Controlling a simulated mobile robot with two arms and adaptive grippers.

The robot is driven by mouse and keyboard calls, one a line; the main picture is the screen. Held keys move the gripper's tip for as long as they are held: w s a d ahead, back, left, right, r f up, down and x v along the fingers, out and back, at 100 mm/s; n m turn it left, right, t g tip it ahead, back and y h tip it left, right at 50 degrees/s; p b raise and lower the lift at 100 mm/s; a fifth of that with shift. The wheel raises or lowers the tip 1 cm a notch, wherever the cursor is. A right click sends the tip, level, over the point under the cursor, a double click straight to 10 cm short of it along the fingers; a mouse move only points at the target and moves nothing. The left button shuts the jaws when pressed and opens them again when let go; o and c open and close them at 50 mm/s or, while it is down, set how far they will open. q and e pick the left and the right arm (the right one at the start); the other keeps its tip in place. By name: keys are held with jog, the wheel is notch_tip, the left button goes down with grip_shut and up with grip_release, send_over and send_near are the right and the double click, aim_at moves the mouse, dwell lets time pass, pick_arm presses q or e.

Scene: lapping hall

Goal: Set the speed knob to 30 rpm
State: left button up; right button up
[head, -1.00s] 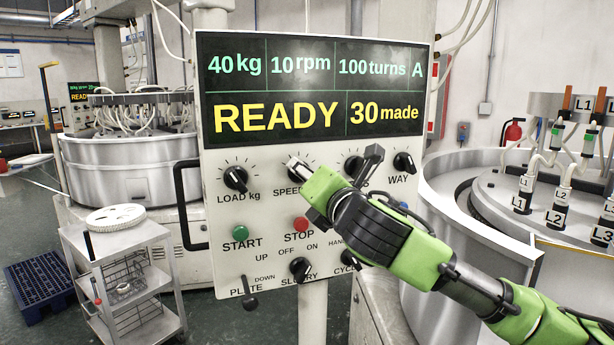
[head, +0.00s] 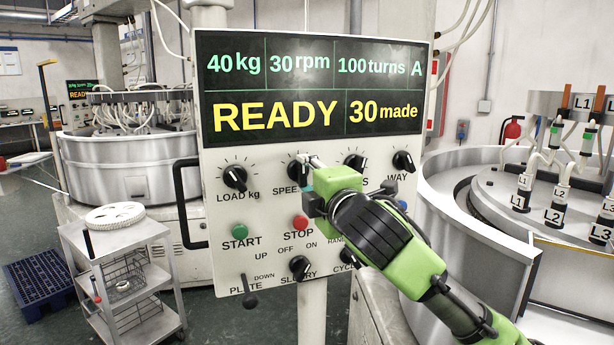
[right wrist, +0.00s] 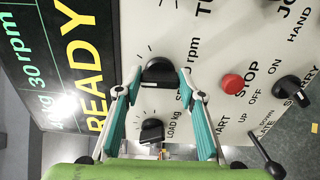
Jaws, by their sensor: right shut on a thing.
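The black speed knob (head: 297,167) is on the grey control panel, partly hidden behind my right gripper in the head view. In the right wrist view the speed knob (right wrist: 160,74) sits between my fingertips. My right gripper (head: 310,163) is shut on it. The display (head: 315,85) reads 40 kg, 30 rpm, 100 turns, A, with READY and 30 made below. My left gripper is in neither view.
The load knob (head: 235,178) is left of the speed knob, and the turns knob (head: 354,163) and way knob (head: 402,161) are right. Below are the green START (head: 240,231) and red STOP (head: 301,223) buttons. A trolley (head: 115,232) stands left.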

jog(key=shift+m, duration=0.3)
jog(key=o, duration=1.1)
jog(key=shift+d, duration=0.1)
jog(key=v, duration=1.2)
jog(key=shift+w+f, duration=0.1)
jog(key=shift+f, duration=0.05)
